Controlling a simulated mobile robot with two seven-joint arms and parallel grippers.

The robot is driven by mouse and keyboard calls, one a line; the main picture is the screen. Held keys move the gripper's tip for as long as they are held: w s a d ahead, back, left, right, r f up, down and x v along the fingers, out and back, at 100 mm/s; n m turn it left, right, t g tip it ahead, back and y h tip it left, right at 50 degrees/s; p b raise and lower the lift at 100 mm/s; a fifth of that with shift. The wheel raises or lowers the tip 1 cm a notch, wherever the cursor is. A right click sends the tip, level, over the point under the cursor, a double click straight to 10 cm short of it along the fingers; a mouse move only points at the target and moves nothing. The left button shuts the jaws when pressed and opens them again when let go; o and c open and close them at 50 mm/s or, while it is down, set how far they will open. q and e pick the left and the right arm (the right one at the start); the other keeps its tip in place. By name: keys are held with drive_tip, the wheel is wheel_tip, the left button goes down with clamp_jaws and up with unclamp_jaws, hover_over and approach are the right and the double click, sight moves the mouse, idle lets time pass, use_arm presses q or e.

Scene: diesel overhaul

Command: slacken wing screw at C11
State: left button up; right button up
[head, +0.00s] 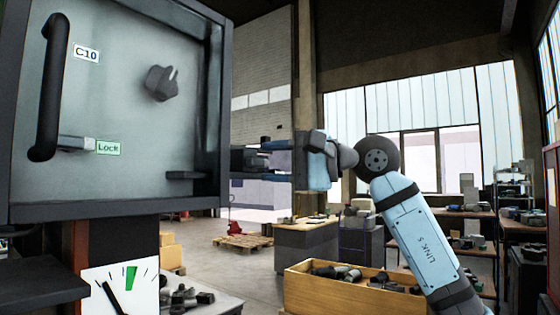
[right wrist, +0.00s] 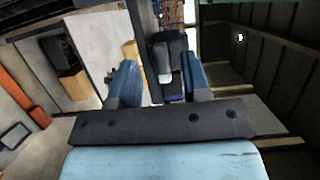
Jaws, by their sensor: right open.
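A grey cabinet door (head: 130,130) with a C10 label (head: 86,54) fills the left of the head view. A dark winged knob (head: 161,83) sits on it. No C11 label is readable. My right gripper (head: 266,160) is level, just right of the cabinet's edge, pointing left. In the right wrist view its fingers (right wrist: 160,82) are apart. A dark block with a pale grey tab (right wrist: 164,62) shows between them; I cannot tell whether it is the wing screw or whether the fingers touch it. My left gripper is out of view.
The door has a black bar handle (head: 50,88) and a small lever beside a Lock label (head: 108,148). A dial gauge (head: 122,290) is below. A wooden crate of parts (head: 335,295) stands below my right arm. Open floor lies behind.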

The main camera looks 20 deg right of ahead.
drive_tip(key=shift+w+a, duration=0.85)
drive_tip(key=shift+w, duration=0.25)
clamp_jaws()
drive_tip(key=shift+d+r+n+h+p, duration=0.15)
drive_tip(key=shift+n+h+p, duration=0.3)
drive_tip(key=shift+n, duration=0.55)
drive_tip(key=shift+n+h, duration=0.35)
drive_tip(key=shift+n, duration=0.75)
drive_tip(key=shift+g, duration=0.3)
